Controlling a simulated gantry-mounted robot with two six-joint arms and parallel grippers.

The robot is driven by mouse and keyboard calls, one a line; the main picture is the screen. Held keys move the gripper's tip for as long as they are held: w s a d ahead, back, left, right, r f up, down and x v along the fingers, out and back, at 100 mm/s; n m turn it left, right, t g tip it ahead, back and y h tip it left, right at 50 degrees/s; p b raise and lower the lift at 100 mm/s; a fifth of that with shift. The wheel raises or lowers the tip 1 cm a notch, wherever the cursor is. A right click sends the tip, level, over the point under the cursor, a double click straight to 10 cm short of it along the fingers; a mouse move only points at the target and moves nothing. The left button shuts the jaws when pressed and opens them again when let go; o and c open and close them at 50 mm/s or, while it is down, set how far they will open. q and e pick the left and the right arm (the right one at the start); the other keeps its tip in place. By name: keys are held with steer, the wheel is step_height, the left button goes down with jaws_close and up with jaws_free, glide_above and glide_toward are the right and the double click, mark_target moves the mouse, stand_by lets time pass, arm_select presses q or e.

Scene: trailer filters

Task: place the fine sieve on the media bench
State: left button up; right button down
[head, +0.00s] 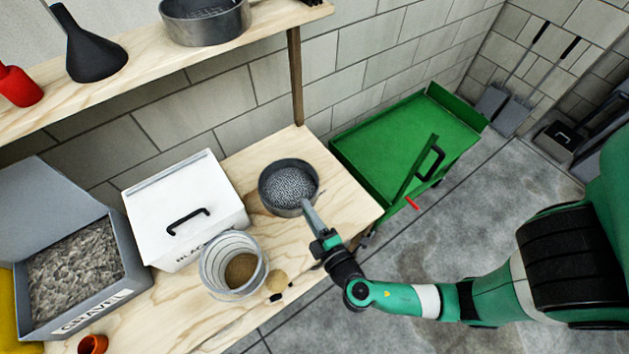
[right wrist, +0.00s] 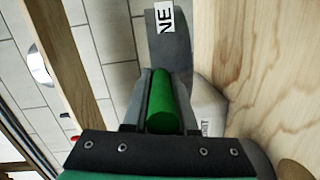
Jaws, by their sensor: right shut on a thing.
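The fine sieve, a round dark grey pan with a mesh floor (head: 290,184), is over the right part of the pale wooden media bench (head: 345,188). Its wall carries a label ending in "NE" in the right wrist view (right wrist: 164,20). My right gripper (head: 312,221) is shut on the sieve's green handle (right wrist: 162,105), at the pan's near side. The pan looks about level, at or just above the bench top; I cannot tell whether it touches. My left gripper is not in view.
A white lidded box (head: 185,200), a clear jar of sand (head: 233,266) and a gravel bin (head: 75,262) stand left of the sieve. A shelf (head: 135,55) with a funnel (head: 92,45) and another pan (head: 205,22) is above. A green cart (head: 400,140) stands beyond the bench's right end.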

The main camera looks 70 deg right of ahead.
mark_target(304, 181)
steer(key=shift+w+a+f, duration=0.2)
steer(key=shift+w+a, duration=0.15)
steer(key=shift+a, duration=0.2)
steer(key=d+f+b, duration=0.1)
steer(key=b, duration=0.3)
steer(key=d+f+b, duration=0.1)
steer(key=b, duration=0.3)
steer(key=shift+w+d+f, duration=0.15)
steer(key=shift+d+f, duration=0.05)
steer(key=shift+d, duration=0.05)
steer(key=d, duration=0.4)
steer(key=w+d+f, duration=0.1)
steer(key=d, duration=0.1)
steer(key=d+f+b, duration=0.1)
steer(key=d+f, duration=0.1)
steer(key=w+d+f+b, duration=0.1)
steer(key=d+f, duration=0.1)
steer(key=f, duration=0.1)
steer(key=shift+w+d, duration=0.1)
steer(key=shift+w, duration=0.05)
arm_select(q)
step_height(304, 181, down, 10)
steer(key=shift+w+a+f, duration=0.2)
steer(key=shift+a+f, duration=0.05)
arm_select(e)
steer(key=shift+w+d+f, duration=0.15)
steer(key=shift+d+f, duration=0.2)
